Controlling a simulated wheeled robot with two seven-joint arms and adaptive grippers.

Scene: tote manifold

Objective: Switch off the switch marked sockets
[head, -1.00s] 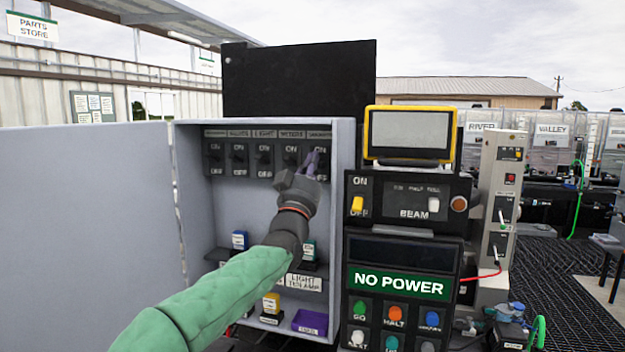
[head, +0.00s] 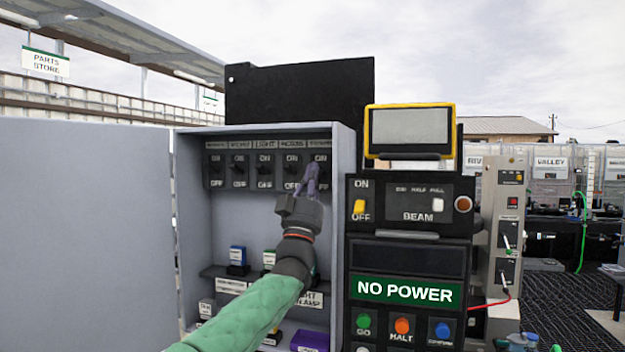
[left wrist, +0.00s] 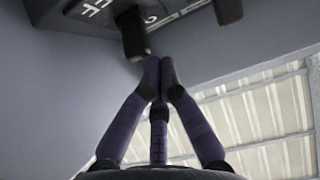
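A row of black switches with ON above and OFF below runs along the top of the open grey cabinet (head: 345,150). The rightmost switch (head: 321,172) sits under a small label that I cannot read for certain; my left gripper partly covers it. My left gripper (head: 312,170) has its purple fingers together, pointing up at this switch. In the left wrist view, the closed fingertips (left wrist: 159,65) are just below and beside a dark switch lever (left wrist: 132,33); I cannot tell if they touch. The lever's position is not clear. My right gripper is not in view.
The cabinet door (head: 85,230) stands open at the left. Small coloured blocks (head: 237,255) stand on the cabinet's lower shelf. A black panel with a NO POWER display (head: 405,290) and buttons stands close at the right, below a yellow-framed screen (head: 410,128).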

